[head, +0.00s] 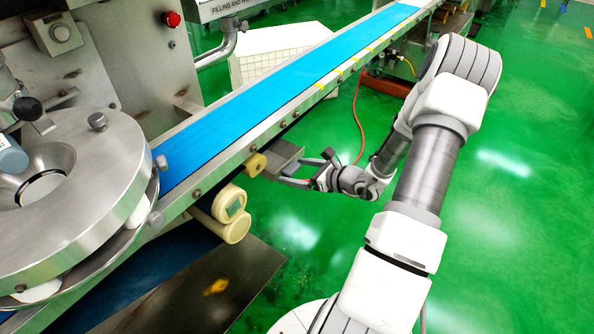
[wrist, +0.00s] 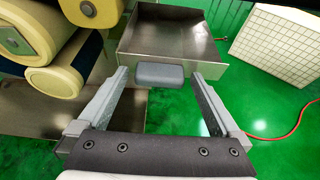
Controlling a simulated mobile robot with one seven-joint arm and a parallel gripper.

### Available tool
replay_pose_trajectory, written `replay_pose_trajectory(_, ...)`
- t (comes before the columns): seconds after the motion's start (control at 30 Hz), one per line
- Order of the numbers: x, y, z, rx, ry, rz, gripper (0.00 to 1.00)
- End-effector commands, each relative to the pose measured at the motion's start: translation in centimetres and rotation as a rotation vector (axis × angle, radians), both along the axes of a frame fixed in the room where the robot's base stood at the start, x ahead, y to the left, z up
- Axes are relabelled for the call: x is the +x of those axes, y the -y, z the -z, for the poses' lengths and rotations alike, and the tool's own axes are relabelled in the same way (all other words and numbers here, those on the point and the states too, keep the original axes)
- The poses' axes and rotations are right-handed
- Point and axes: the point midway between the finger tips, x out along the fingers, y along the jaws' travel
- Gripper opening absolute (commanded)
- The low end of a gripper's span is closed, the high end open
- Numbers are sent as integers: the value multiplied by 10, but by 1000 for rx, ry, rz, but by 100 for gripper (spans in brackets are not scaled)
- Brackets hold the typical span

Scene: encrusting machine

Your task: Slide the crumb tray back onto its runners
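The crumb tray (wrist: 178,35) is a shallow steel tray with raised walls and a grey block handle (wrist: 160,76) on its front wall. In the head view the crumb tray (head: 280,158) sticks out from under the near side of the blue conveyor. Its far end is hidden under the conveyor, and I cannot make out the runners. My gripper (head: 305,168) is open in front of the tray. In the wrist view its fingers (wrist: 160,80) stand on either side of the handle, with gaps visible on both sides, not closed on it.
Cream rollers (head: 231,203) hang left of the tray; they are close by in the wrist view too (wrist: 60,65). A white gridded crate (head: 270,50) stands behind the conveyor. A red hose (head: 358,115) runs down to the green floor. Floor right of my arm is clear.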

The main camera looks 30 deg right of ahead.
Motion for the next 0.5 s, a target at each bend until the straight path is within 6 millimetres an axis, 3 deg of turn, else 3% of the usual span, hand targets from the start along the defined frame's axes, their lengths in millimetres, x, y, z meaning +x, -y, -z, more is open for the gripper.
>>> replay_pose_trajectory(0.27,-6,3,-3,-1,-2,1,100)
replay_pose_trajectory(0.5,-44,20,-22,-1,-3,5,100)
